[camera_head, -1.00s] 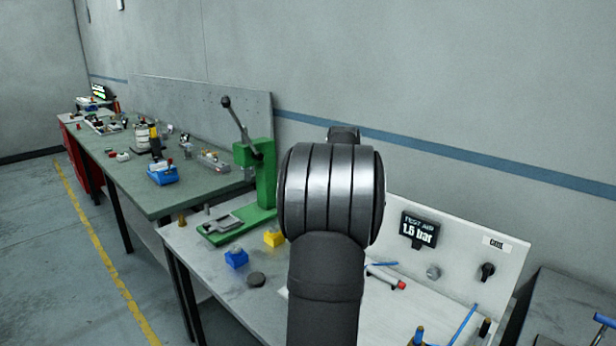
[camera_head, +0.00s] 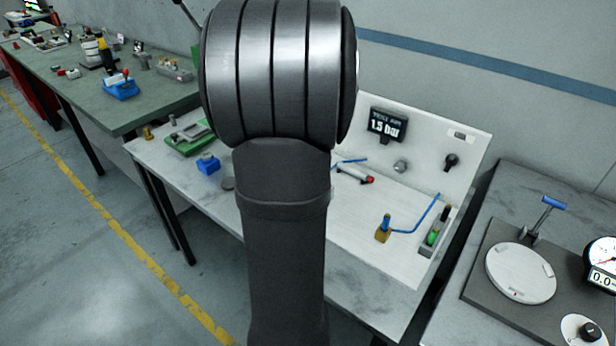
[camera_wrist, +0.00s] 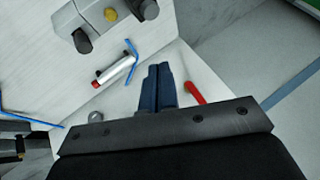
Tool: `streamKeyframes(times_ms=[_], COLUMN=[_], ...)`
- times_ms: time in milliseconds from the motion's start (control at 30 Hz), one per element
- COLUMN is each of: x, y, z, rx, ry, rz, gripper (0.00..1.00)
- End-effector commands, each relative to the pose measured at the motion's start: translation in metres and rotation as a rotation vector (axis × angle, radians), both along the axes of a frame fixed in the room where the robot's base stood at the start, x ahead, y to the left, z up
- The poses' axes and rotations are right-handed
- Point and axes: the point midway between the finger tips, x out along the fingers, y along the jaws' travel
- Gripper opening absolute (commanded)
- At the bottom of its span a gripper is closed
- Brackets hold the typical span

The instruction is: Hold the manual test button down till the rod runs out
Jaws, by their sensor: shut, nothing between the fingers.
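My gripper (camera_wrist: 159,70) shows in the wrist view with its two dark fingers together and nothing between them. In the head view it is hidden behind my arm. A silver cylinder (camera_wrist: 115,71) with a red end lies on the pale board beyond and left of the fingers, apart from them. It also shows in the head view (camera_head: 352,172), its red end at the right. A grey block (camera_wrist: 103,22) with a yellow knob and dark round parts is at the top of the wrist view. I cannot tell for sure which part is the manual test button.
A display (camera_head: 387,125) reading about 1.5 bar is on the upright panel. A brass part with a blue top (camera_head: 384,229) and a block with a green part (camera_head: 434,236) stand right of the cylinder. A red bar (camera_wrist: 194,92) is right of my fingers. A gauge (camera_head: 601,263) stands far right.

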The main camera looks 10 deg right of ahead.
Motion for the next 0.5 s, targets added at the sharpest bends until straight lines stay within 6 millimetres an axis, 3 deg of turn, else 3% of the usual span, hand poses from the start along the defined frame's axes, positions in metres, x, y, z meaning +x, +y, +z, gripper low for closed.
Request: streamKeyframes(times_ms=[200, 500], x=[-0.0099, -0.0120], y=[0.0017, 0.0021], z=[-0.0033, -0.0030], rx=[-0.004, -0.004], ry=[-0.112, -0.143], rz=[-0.017, -0.022], gripper=[0.00, 0.00])
